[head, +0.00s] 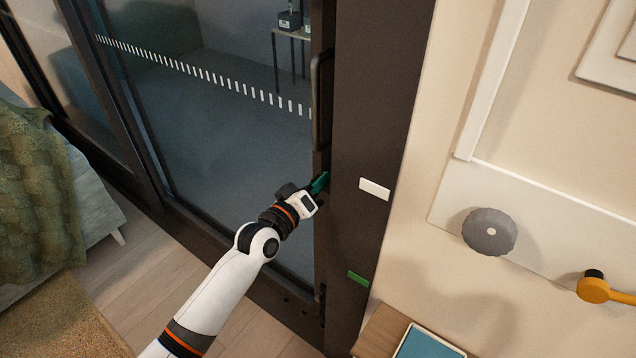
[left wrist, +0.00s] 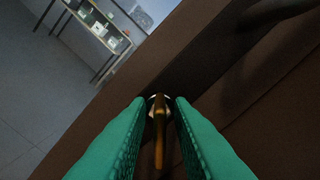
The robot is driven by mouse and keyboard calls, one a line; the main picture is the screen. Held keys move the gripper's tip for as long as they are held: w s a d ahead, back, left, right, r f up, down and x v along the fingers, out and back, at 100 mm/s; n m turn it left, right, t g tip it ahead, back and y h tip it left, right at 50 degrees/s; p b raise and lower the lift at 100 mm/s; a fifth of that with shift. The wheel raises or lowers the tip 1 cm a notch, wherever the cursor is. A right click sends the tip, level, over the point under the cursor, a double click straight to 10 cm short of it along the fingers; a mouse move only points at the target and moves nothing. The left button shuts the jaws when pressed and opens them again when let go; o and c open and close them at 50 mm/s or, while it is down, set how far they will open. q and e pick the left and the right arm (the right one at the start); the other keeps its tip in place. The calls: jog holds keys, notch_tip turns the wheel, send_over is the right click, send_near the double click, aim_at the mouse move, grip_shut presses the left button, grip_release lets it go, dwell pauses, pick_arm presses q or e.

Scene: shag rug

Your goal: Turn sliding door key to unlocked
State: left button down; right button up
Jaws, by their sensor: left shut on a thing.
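The sliding door (head: 215,125) is glass in a dark frame, with a long vertical handle (head: 319,100) near its edge. The key (left wrist: 158,115) is brass-coloured and sits in a round lock at the door frame, seen in the left wrist view. My left gripper (head: 322,180) is at the door's edge, below the handle. Its green fingers (left wrist: 158,130) are shut on the key, one on each side. In the head view the key is hidden by the gripper. My right gripper is out of view.
On the dark post are a white plate (head: 374,189) and a green label (head: 357,278). A grey round knob (head: 489,231) and a yellow fixture (head: 594,289) are on the wall at right. A wooden stand with a blue-topped item (head: 428,345) is below. A bed (head: 95,205) stands at left.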

pick_arm(q)
jog(key=m, duration=0.4)
jog(key=shift+m+p, duration=0.3)
jog(key=shift+p, duration=0.1)
jog(key=m+p, duration=0.1)
jog(key=m, duration=0.3)
jog(key=shift+f+m, duration=0.1)
jog(key=shift+m, duration=0.2)
jog(key=c, duration=1.6)
grip_release()
jog(key=shift+s, duration=0.15)
jog(key=v, duration=1.2)
